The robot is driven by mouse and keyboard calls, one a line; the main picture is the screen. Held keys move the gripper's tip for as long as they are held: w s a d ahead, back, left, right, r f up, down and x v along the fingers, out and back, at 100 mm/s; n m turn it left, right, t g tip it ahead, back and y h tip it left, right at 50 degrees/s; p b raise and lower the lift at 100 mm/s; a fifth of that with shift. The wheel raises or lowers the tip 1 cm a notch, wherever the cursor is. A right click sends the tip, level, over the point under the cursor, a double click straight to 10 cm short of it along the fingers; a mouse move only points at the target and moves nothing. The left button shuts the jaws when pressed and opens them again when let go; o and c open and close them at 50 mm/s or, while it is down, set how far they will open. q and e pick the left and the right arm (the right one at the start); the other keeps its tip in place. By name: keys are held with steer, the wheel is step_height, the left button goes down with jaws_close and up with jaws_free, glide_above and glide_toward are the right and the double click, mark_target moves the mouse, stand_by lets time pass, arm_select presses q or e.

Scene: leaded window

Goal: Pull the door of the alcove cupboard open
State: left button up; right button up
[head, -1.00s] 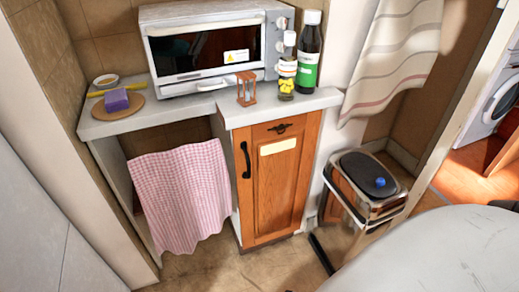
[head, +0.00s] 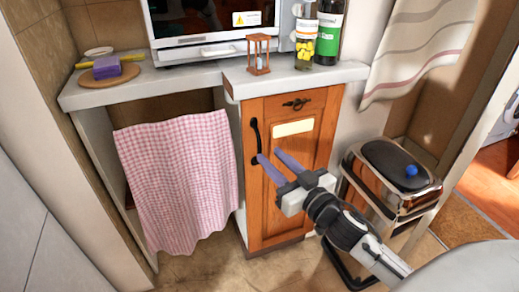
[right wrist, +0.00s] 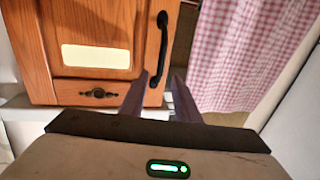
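The cupboard door (head: 286,200) is orange-brown wood and looks shut, with a black bar handle (head: 255,142) upright along its left edge. The door (right wrist: 85,25) and handle (right wrist: 161,50) also show in the right wrist view, turned upside down. My right gripper (head: 268,156) is in front of the door, its two purplish fingers apart and pointing toward the handle. In the right wrist view the open fingers (right wrist: 156,98) lie to either side of the handle's near end; whether they touch it I cannot tell. My left gripper is not in view.
A pink checked cloth (head: 178,180) hangs left of the door. The counter (head: 150,88) above bears a toaster oven (head: 205,42), an hourglass (head: 259,55) and bottles (head: 305,40). A shiny bin (head: 392,180) stands close on the right. Some floor is clear in front.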

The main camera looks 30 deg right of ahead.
mark_target(261, 147)
steer(key=w, duration=0.7)
steer(key=shift+d+b, duration=0.15)
steer(key=shift+b, duration=0.15)
jaws_close()
